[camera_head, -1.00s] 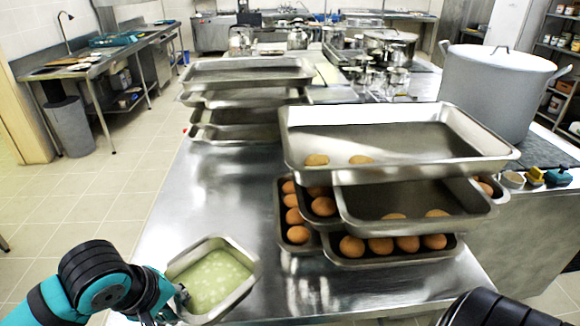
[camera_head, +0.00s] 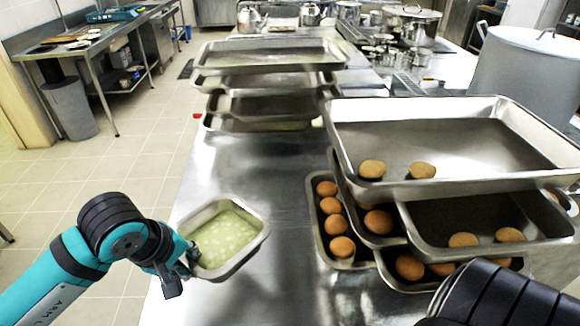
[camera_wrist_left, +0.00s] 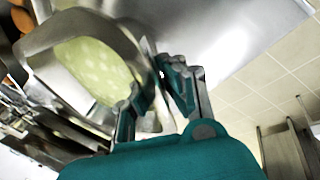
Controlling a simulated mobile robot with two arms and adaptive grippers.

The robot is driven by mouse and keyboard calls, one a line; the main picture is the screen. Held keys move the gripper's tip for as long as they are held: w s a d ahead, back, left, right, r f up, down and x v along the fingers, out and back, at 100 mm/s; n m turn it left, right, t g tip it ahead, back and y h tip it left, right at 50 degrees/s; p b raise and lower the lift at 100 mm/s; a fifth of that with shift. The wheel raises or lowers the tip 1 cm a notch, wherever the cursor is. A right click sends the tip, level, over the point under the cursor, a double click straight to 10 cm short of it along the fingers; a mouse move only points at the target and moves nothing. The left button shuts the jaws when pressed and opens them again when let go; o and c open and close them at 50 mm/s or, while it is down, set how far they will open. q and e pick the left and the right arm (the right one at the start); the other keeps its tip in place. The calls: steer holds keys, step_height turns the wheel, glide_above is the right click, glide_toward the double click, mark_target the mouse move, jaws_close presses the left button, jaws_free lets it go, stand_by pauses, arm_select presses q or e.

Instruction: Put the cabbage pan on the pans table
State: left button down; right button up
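The cabbage pan (camera_head: 262,243) is a small steel pan with pale green contents. It is over the near left part of the long steel table (camera_head: 275,190), which holds stacks of pans. My left gripper (camera_head: 185,266) has its fingers on either side of the pan's near left wall. In the left wrist view the gripper (camera_wrist_left: 157,95) straddles the rim of the pan (camera_wrist_left: 60,30). The pan looks slightly tilted; I cannot tell its exact height above the table. My right gripper is out of view; only a black part of my right arm shows at lower right.
A stack of empty steel pans (camera_head: 270,58) stands farther back. Pans with brown round items (camera_head: 333,225) are stacked on the right under a large pan (camera_head: 460,140). Bare tabletop lies between the stacks. A big stockpot (camera_head: 530,75) stands at back right.

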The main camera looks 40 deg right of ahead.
arm_select(q)
steer(key=shift+f, duration=0.2)
step_height(320, 180, down, 5)
steer(key=shift+p, duration=0.85)
steer(key=shift+f, duration=0.25)
step_height(320, 180, down, 3)
steer(key=shift+s+f+p, duration=0.1)
steer(key=shift+f+p, duration=0.1)
steer(key=shift+p, duration=0.35)
steer(key=shift+f, duration=0.15)
steer(key=c, duration=2)
jaws_free()
steer(key=shift+f+b, duration=0.2)
steer(key=shift+b, duration=0.1)
steer(key=o, duration=0.5)
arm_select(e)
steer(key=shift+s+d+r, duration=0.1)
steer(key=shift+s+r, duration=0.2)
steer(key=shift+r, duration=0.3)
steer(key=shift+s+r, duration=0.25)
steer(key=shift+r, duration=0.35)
